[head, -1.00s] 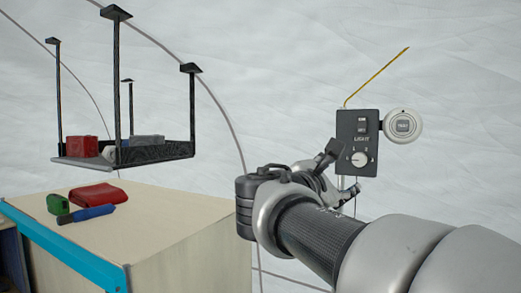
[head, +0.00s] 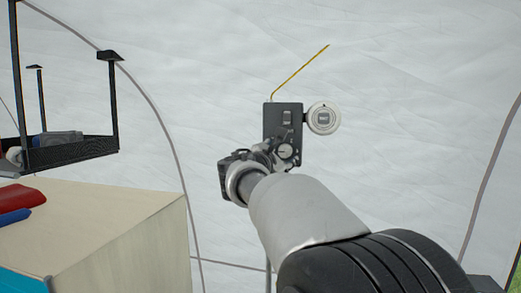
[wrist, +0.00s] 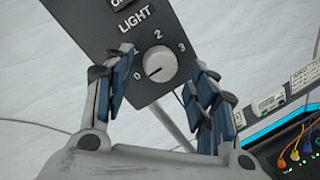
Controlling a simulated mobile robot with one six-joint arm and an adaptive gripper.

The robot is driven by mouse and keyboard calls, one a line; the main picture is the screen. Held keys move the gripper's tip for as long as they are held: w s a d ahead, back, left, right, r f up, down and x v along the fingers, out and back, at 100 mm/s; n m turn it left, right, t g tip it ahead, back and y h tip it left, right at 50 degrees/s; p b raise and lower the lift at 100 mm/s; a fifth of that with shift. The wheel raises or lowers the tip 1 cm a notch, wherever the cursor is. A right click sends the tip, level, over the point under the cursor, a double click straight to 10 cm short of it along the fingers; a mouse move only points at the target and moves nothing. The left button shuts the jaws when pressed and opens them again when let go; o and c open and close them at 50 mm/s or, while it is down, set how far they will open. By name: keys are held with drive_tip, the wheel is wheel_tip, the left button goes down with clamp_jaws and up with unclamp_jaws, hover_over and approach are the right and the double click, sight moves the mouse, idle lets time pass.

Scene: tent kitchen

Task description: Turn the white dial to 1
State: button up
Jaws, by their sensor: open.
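The white dial (wrist: 160,66) sits on a dark panel (wrist: 102,30) marked LIGHT, with numbers 0 to 3 around it. A small dark mark on the dial's face lies on its lower left, toward the 0 side; its exact setting is hard to tell. The dial (head: 286,151) and the panel (head: 271,117) also show in the head view. My gripper (wrist: 163,76) is open, with one finger on each side of the dial and gaps between. In the head view my gripper (head: 272,150) covers the panel's lower left.
A switch (head: 287,117) is above the dial, and a round white device (head: 323,118) is at the panel's right. A wooden cabinet (head: 120,235) and a hanging black shelf (head: 75,152) stand at the left. A colourful cable box (wrist: 292,140) shows at lower right in the wrist view.

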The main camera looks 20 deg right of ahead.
drive_tip(key=shift+w+d, duration=0.45)
drive_tip(key=shift+c, duration=0.4)
drive_tip(key=c, duration=1)
drive_tip(key=shift+o, duration=0.2)
drive_tip(key=m+b, duration=0.3)
drive_tip(key=m, duration=0.2)
drive_tip(key=shift+r+y, duration=0.1)
drive_tip(key=shift+y, duration=0.2)
drive_tip(key=m+b, duration=0.1)
drive_tip(key=m, duration=0.1)
drive_tip(key=m+y+b, duration=0.1)
drive_tip(key=m, duration=0.2)
drive_tip(key=shift+s+r+m, duration=0.1)
drive_tip(key=shift+r+m, duration=0.1)
drive_tip(key=shift+m, duration=0.1)
